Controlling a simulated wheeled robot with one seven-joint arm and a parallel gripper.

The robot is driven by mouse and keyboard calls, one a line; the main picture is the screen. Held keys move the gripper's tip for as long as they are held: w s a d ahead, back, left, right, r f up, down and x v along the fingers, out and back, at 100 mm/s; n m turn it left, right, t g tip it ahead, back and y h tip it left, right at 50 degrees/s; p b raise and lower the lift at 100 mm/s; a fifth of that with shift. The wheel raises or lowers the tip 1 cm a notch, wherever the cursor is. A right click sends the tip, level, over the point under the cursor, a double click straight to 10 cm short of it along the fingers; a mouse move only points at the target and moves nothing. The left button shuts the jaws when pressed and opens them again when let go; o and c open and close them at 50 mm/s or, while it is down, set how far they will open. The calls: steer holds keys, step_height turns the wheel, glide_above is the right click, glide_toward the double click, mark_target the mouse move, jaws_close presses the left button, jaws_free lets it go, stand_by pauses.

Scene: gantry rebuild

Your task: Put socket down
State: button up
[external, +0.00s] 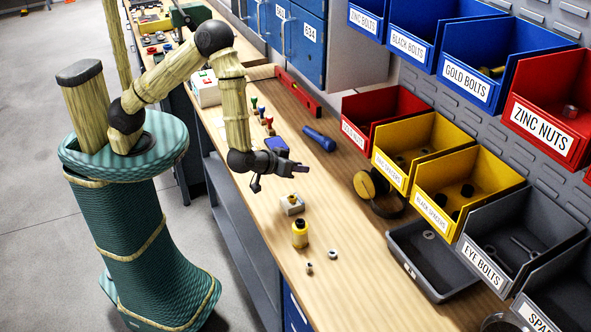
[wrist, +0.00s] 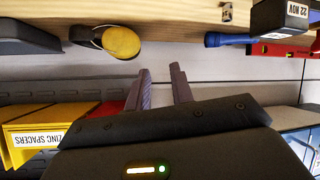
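My gripper (external: 299,168) is above the wooden bench, over its middle part. In the wrist view its two fingers (wrist: 160,88) stand apart with a gap and nothing visible between them. Two small metal pieces, one silver and upright (external: 309,267) and one ring-like (external: 333,254), lie on the bench near the yellow bottle. Either could be the socket; they are too small to tell. No socket shows in the wrist view.
A blue flashlight (external: 319,139), a yellow-faced round item (external: 365,185) and a grey tray (external: 408,268) lie towards the wall. Labelled bins (external: 437,205) line the back. The front right bench is clear.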

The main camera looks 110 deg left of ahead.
steer(key=s+d+r+m+t+h, duration=0.2)
steer(key=d+r+m+h, duration=0.55)
steer(key=d, duration=0.25)
steer(key=s+d+r+m+g+h, duration=0.1)
steer(key=s+m+g, duration=0.5)
steer(key=s, duration=1.3)
steer(key=shift+s+r+h, duration=0.3)
steer(key=shift+h, duration=0.35)
steer(key=o, duration=0.4)
